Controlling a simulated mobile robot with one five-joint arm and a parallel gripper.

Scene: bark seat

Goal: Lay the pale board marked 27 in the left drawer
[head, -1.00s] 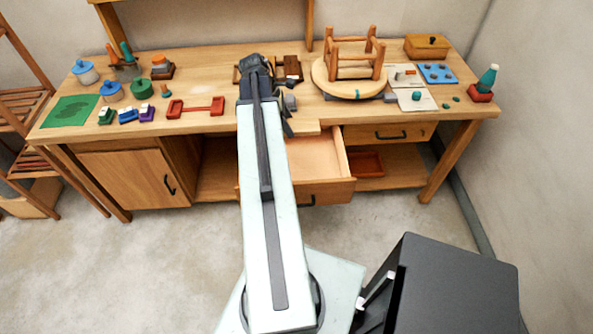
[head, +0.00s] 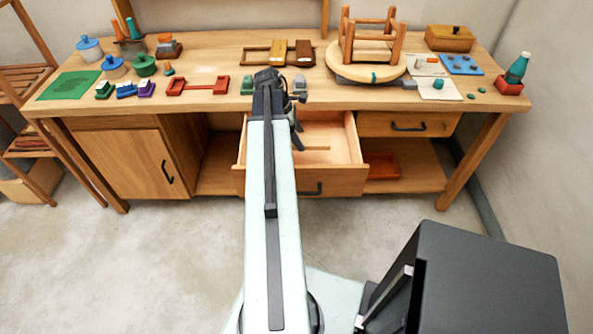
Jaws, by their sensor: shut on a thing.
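My gripper (head: 297,143) points down over the open left drawer (head: 341,180), below the bench top's front edge. It is shut on a thin pale piece (head: 316,148), which I take to be the pale board. The piece blends with the drawer's light floor, no number can be read on it, and I cannot tell whether it touches the floor. My arm hides part of the drawer's left side. The drawer is pulled well out, and its visible floor looks otherwise bare.
A yellowish board (head: 279,51) and a dark brown board (head: 302,53) lie at the rack on the bench. The right drawer (head: 408,125) is closed. An upturned stool (head: 368,50) stands at the right. A red tray (head: 383,166) sits on the lower shelf.

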